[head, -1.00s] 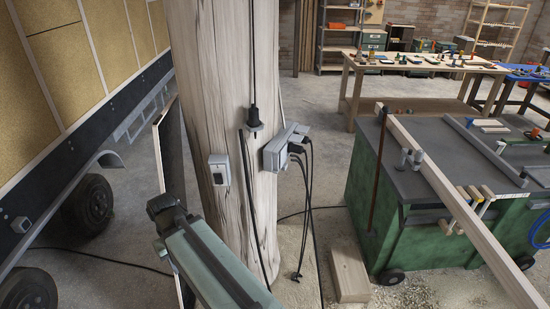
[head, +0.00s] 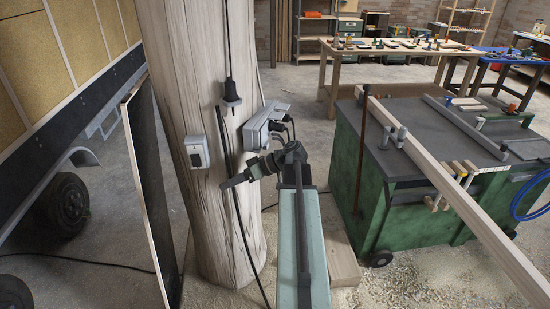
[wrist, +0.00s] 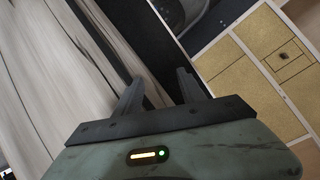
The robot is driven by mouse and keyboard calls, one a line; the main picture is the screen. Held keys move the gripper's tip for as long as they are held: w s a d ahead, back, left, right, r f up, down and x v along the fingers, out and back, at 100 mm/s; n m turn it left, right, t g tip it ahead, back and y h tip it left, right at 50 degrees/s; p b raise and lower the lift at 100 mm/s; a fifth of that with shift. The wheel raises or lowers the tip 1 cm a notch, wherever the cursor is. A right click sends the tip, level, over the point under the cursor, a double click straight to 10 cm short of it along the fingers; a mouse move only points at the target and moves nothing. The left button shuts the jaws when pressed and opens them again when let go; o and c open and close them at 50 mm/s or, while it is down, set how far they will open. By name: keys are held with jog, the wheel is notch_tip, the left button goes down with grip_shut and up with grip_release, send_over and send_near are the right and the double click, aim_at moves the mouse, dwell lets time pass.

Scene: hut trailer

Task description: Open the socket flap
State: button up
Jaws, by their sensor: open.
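A small grey socket box (head: 197,151) with a dark lower front is fixed to the wooden post (head: 185,80); whether its flap is open is too small to tell. A larger grey socket block (head: 258,128) with black plugs sits on the post's right side. My gripper (head: 226,184) is in front of the post, pointing left, to the lower right of the small box and apart from it. In the wrist view my gripper (wrist: 158,84) has its two dark fingers spread with nothing between them. No socket flap shows clearly in the wrist view.
Black cables hang down the post beside my gripper. A dark, wood-edged panel (head: 150,195) leans left of the post. The trailer (head: 75,85) stands further left. A green wheeled cart (head: 415,205) and a wooden block (head: 343,265) are at the right.

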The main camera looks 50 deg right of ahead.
jog(key=s+d+r+n+t+b, duration=0.1)
jog(key=s+d+r+t, duration=0.15)
jog(key=d, duration=0.35)
jog(key=s+d+r+t+b, duration=0.1)
jog(key=s+d+r+t, duration=0.1)
jog(key=s+d, duration=0.35)
jog(key=n+t+h, duration=0.1)
jog(key=t, duration=0.2)
send_near(265, 137)
notch_tip(265, 137, down, 4)
jog(key=s, duration=0.1)
jog(key=x, duration=0.7)
jog(key=shift+w, duration=0.3)
grip_shut()
